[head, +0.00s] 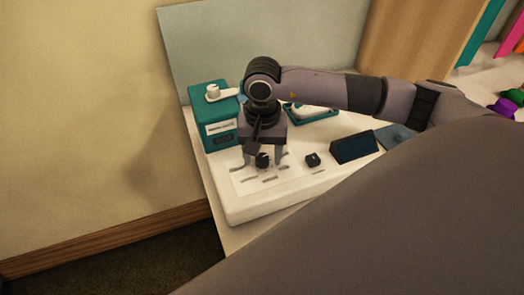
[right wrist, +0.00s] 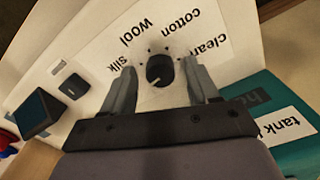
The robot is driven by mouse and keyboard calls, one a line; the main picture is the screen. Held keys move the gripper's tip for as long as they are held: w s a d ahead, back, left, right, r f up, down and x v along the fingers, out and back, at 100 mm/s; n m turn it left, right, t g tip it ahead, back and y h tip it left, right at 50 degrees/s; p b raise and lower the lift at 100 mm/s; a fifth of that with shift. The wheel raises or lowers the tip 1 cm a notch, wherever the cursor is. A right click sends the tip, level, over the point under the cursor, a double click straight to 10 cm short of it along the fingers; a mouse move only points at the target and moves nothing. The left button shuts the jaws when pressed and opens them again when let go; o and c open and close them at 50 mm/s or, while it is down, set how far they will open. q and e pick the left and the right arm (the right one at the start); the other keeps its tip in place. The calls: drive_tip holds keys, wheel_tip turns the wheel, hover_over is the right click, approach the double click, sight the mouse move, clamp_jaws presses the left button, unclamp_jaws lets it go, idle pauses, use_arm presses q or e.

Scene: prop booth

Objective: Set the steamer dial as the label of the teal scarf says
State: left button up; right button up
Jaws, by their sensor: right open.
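The steamer dial is a round black knob (right wrist: 160,70) with a short pale mark near its lower edge in the right wrist view. The printed words silk, wool, cotton and clean stand around it, upside down. It also shows as a dark knob in the head view (head: 262,160). My right gripper (right wrist: 159,84) is open, one finger on each side of the dial; I cannot tell whether they touch it. In the head view the right gripper (head: 264,155) points down over the dial. A teal strip (head: 482,32) shows at the upper right; I cannot tell whether it is the scarf. No scarf label is readable.
A teal tank (head: 220,138) with a white label stands behind the dial, at the left. A pale panel stands behind.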

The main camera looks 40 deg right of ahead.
drive_tip(key=c, duration=1)
drive_tip(key=shift+c, duration=0.2)
